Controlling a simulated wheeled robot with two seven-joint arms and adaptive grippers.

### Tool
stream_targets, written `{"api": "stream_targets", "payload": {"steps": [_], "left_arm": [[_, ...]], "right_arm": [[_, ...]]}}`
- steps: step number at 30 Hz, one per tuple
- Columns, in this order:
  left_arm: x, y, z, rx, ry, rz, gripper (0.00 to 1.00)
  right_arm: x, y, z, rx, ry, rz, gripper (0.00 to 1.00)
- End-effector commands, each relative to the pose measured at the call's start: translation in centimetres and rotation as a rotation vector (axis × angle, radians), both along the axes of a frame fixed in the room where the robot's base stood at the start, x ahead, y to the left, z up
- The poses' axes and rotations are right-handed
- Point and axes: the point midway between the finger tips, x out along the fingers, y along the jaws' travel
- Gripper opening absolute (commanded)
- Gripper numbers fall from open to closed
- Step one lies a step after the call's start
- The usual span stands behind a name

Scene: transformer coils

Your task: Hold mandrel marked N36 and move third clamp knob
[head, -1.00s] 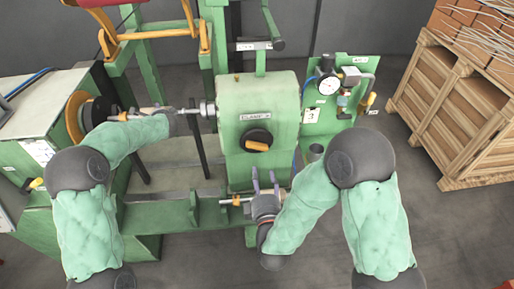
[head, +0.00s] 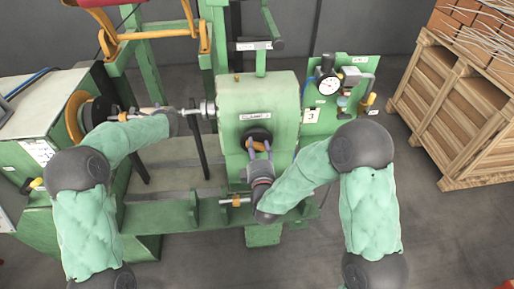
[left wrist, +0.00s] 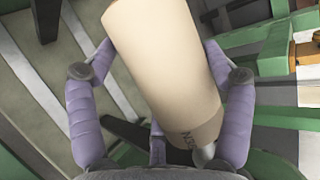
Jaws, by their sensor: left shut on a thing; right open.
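The orange clamp knob (head: 259,147) sits on a black round base on the front of the green housing. My right gripper (head: 259,150) is open, its two fingers pointing up on either side of the knob; contact cannot be told.
The green housing (head: 240,95) carries a small label plate above the knob. A panel with a gauge (head: 328,84) and a tag reading 3 stands to its right. A green rail (head: 170,216) runs below. A wooden crate of bricks (head: 460,120) stands far right.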

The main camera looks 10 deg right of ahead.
Motion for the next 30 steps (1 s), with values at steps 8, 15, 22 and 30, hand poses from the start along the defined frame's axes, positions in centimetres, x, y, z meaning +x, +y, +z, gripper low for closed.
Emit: {"api": "stream_targets", "payload": {"steps": [8,15,22,30], "left_arm": [[-0.05,-0.06,-0.20,0.003,0.004,-0.003,0.22],[-0.05,-0.05,-0.22,0.003,0.005,-0.003,0.22],[-0.05,-0.06,-0.23,0.003,0.005,-0.003,0.22],[-0.06,-0.10,-0.24,0.003,0.005,-0.003,0.22]], "right_arm": [[0.26,0.00,0.01,0.000,0.000,0.000,0.52],[0.24,0.00,0.00,0.000,0.000,0.000,0.00],[0.22,0.00,-0.03,0.007,0.001,0.000,0.00],[0.23,-0.07,0.03,0.105,0.001,0.000,0.00]]}}
